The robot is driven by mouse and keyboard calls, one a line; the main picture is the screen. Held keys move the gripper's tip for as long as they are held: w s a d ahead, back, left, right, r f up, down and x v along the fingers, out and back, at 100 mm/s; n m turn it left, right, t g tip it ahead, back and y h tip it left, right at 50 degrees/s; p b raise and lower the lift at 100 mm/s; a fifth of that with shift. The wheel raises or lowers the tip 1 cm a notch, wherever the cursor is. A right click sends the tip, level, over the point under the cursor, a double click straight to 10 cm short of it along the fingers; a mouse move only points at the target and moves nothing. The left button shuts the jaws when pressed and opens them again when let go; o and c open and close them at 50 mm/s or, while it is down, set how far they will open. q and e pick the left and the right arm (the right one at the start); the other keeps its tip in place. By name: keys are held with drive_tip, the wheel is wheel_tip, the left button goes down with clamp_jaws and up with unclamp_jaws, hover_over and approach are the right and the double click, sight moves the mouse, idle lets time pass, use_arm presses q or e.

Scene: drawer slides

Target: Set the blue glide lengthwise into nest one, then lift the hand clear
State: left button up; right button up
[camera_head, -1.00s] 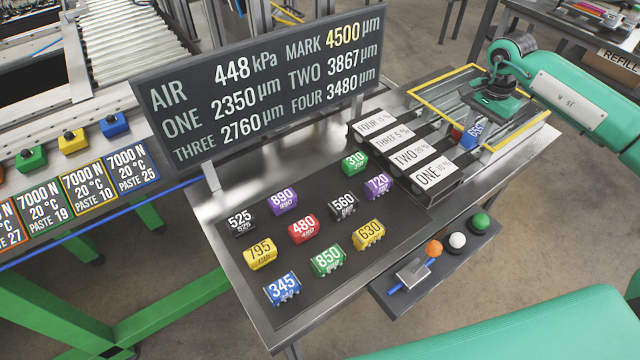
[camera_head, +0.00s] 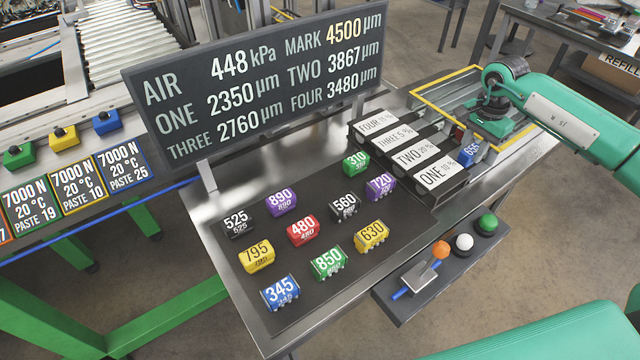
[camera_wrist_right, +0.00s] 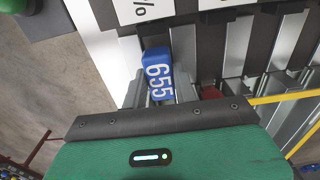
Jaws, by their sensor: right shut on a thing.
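The blue glide (camera_head: 467,155), marked 655, is between the fingers of my right gripper (camera_head: 474,148), just beyond the white ONE label (camera_head: 435,174). In the right wrist view the blue glide (camera_wrist_right: 158,72) stands between the two grey fingers of the right gripper (camera_wrist_right: 160,88), which are shut on it. Its long side runs in line with the leftmost label in that view. It is low at nest one; whether it rests on the nest's floor is hidden by the fingers and the label block. My left gripper is not in view.
A red piece (camera_head: 458,133) sits in the neighbouring lane, close beside the gripper; it also shows in the wrist view (camera_wrist_right: 210,92). A yellow frame (camera_head: 425,95) borders the metal rails. Several coloured glides stand on the dark mat (camera_head: 310,265). A button box (camera_head: 445,268) hangs in front.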

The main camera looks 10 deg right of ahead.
drive_tip(key=shift+f, duration=0.15)
drive_tip(key=shift+f+b, duration=0.35)
drive_tip(key=o, duration=0.7)
drive_tip(key=o, duration=0.6)
drive_tip(key=c, duration=0.6)
